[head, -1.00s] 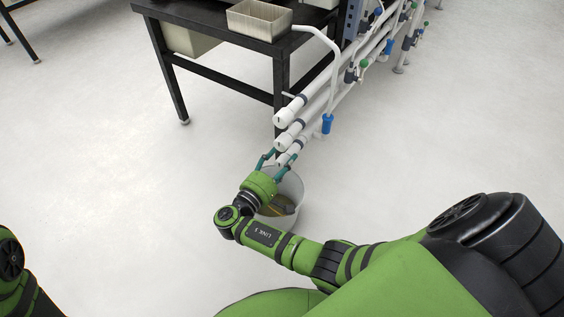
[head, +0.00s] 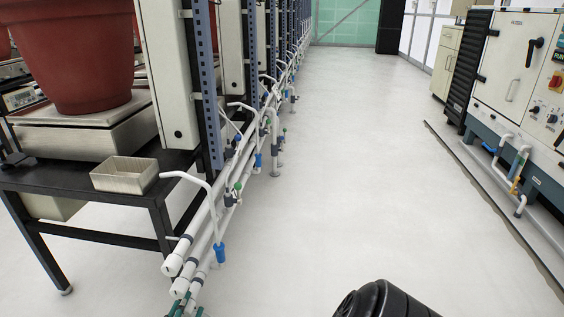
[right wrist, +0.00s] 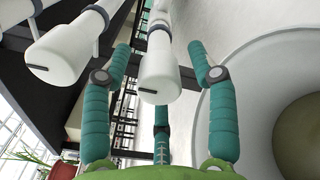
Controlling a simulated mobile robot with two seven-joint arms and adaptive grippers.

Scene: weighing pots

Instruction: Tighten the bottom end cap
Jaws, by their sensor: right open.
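The bottom end cap (right wrist: 160,78) is a white cylinder on the end of the lowest of the white pipes. In the right wrist view it points toward the camera, between the teal fingers. My right gripper (right wrist: 160,58) is open around it, with a finger on each side and one below. Gaps show between the two side fingers and the cap. In the head view only the teal fingertips of my right gripper (head: 188,303) show at the bottom edge, by the pipe ends. The upper end cap (head: 172,267) and middle end cap (head: 180,287) are above. My left gripper is out of view.
A black table (head: 95,236) with a metal tray (head: 124,174) stands left of the pipes. A pale round container (right wrist: 245,75) is close to the right finger in the wrist view. The floor aisle (head: 340,180) is clear, with a cabinet (head: 515,75) at right.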

